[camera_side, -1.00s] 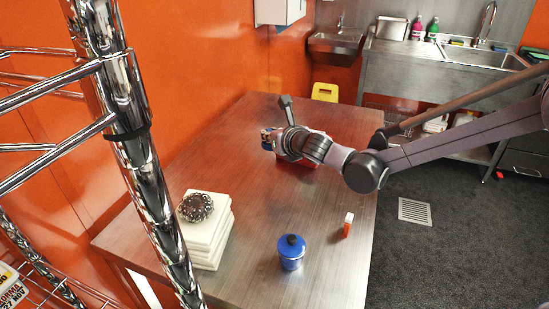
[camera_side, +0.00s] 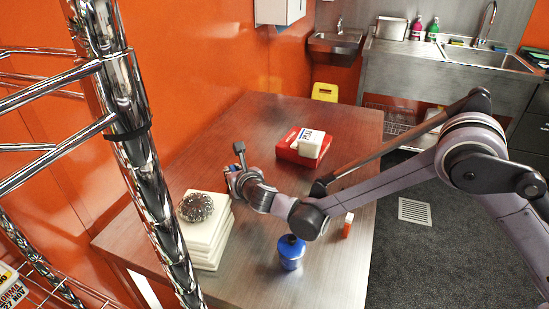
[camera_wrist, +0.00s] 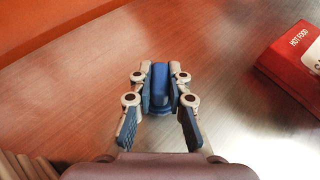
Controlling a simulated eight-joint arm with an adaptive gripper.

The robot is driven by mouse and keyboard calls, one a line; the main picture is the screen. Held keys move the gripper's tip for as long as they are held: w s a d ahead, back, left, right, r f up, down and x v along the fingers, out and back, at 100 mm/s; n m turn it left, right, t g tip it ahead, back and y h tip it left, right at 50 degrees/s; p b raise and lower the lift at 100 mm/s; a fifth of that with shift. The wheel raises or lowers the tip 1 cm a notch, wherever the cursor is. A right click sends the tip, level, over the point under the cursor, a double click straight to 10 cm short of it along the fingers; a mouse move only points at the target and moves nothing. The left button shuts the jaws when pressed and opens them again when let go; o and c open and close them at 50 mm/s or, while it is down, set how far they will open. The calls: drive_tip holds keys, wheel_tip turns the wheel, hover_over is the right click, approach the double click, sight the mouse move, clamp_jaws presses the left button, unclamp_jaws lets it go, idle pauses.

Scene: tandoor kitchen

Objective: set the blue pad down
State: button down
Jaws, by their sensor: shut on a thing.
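In the wrist view my gripper (camera_wrist: 159,90) is shut on the blue pad (camera_wrist: 160,75), which sits between the fingers, partly hidden by them. The bare table top lies beyond it. In the side view my gripper (camera_side: 234,182) is over the steel table (camera_side: 330,270), just right of and behind a white stack. Little of the pad can be made out there, and I cannot tell its exact height above the table.
A white stack with a dark metal scourer (camera_side: 196,207) on top stands close to my gripper. A blue lidded pot (camera_side: 291,256) and a small orange-white item (camera_side: 348,226) are in front. The left-back table is clear.

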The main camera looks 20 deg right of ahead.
drive_tip(key=shift+f, duration=0.45)
drive_tip(key=shift+f, duration=0.1)
drive_tip(key=c, duration=1.3)
unclamp_jaws()
